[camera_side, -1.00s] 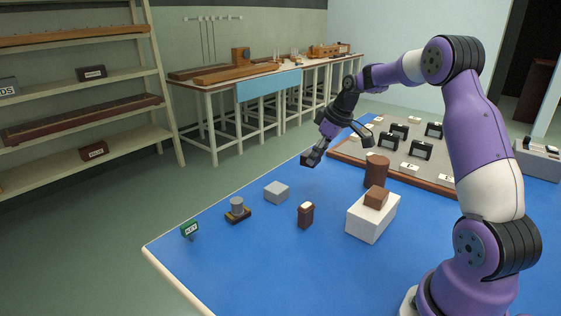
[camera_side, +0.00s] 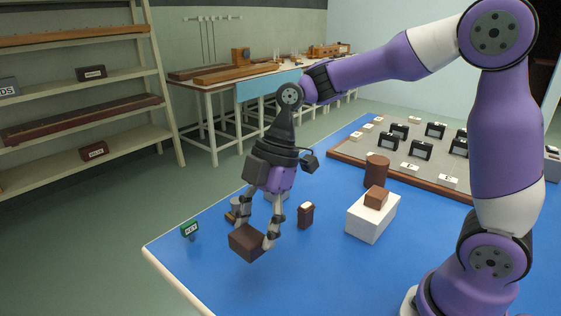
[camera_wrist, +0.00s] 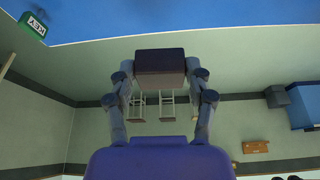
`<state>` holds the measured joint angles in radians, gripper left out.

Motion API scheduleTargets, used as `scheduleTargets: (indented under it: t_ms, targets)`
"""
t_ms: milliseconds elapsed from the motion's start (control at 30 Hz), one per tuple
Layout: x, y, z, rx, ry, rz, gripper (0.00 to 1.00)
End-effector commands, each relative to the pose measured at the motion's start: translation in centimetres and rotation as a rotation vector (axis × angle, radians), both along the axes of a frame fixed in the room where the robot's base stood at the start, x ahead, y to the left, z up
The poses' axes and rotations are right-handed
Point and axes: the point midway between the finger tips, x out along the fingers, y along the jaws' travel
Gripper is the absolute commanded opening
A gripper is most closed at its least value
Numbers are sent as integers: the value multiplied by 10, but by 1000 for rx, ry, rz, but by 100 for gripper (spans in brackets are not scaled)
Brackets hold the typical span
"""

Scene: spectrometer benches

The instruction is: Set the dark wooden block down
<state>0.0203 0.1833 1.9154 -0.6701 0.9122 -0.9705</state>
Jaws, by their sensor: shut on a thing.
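The dark wooden block (camera_side: 246,243) is held between the two fingers of my gripper (camera_side: 257,237), which is shut on it. In the side view the block hangs over the front left part of the blue table (camera_side: 330,270), and appears to be above the surface; the exact gap is hard to tell. In the wrist view the block (camera_wrist: 160,66) sits between the fingertips, with the blue table along the top edge of the picture.
A green KEY sign (camera_side: 190,230) stands left of the block. A small brown block with a light top (camera_side: 306,215) and a white box (camera_side: 372,217) bearing a brown block (camera_side: 376,197) stand to the right. A brown cylinder (camera_side: 377,170) is behind them. The front table is clear.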

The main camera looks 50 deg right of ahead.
Motion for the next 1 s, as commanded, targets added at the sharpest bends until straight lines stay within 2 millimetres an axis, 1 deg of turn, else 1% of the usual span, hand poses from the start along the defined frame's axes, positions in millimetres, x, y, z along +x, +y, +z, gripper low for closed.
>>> scheduleTargets:
  t_ms: [67, 133, 167, 400, 500, 600, 733, 900, 1000]
  targets:
    - [-4, 3, -2, 2, -1, 43, 26]
    - [-1, -2, -8, 4, 1, 56, 26]
    - [2, -7, -11, 4, 2, 56, 26]
    - [35, -59, -49, 5, 3, 53, 26]
    - [45, -76, -60, 5, 0, 53, 26]
    - [52, -86, -67, 5, 0, 55, 26]
    - [55, -90, -75, 5, 0, 57, 26]
    - [54, -90, -102, 6, 3, 58, 26]
    - [55, -90, -110, 5, 0, 58, 26]
